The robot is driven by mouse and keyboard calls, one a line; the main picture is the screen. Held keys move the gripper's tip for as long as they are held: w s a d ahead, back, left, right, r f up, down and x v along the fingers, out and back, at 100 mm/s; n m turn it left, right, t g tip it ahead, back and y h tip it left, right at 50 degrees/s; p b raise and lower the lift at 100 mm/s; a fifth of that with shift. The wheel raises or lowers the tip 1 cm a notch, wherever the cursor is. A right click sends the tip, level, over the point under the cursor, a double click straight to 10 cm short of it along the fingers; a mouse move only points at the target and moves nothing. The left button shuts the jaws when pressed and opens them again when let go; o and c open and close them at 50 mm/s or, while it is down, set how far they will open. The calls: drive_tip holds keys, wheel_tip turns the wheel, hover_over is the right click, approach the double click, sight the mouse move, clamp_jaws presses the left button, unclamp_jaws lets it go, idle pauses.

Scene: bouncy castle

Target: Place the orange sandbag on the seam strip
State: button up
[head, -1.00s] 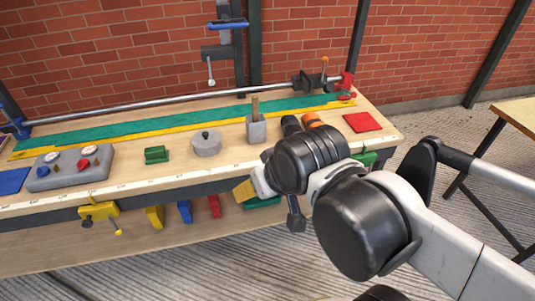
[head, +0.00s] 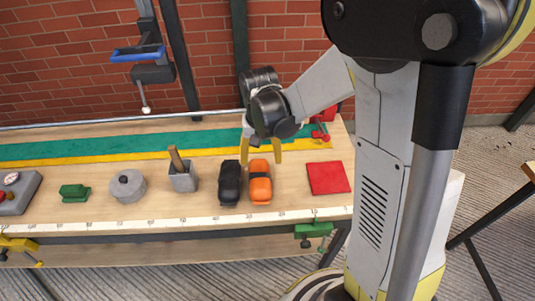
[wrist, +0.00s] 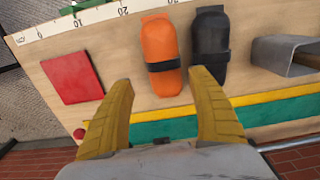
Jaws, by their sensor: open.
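The orange sandbag (head: 260,182) lies on the workbench beside a black sandbag (head: 229,183), which is on its left in the head view. It has a dark band around it. A long green strip (head: 110,150) edged by a yellow strip (head: 120,160) runs along the back of the bench; I take these for the seam strip. My gripper (head: 262,158) is open and empty, pointing down near the orange sandbag's far end. In the wrist view the orange sandbag (wrist: 161,50) lies ahead of the two spread yellow fingers (wrist: 161,78), roughly between their lines.
A red square (head: 328,178) lies right of the orange sandbag. A grey holder (head: 183,180), a round grey weight (head: 126,187) and a green block (head: 75,192) stand to the left. A clamp (head: 145,72) hangs behind the bench. A green clamp (head: 313,231) grips the front edge.

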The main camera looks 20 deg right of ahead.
sight(260, 174)
drive_tip(key=f, duration=0.1)
drive_tip(key=f+b, duration=0.1)
drive_tip(key=f, duration=0.2)
drive_tip(key=shift+s+a+f+b, duration=0.1)
drive_tip(key=shift+a+f+b, duration=0.15)
drive_tip(key=shift+a+b, duration=0.15)
wheel_tip(260, 174, down, 6)
drive_tip(key=b, duration=0.3)
drive_tip(key=shift+d+r, duration=0.1)
drive_tip(key=shift+r, duration=0.05)
drive_tip(key=c, duration=1.1)
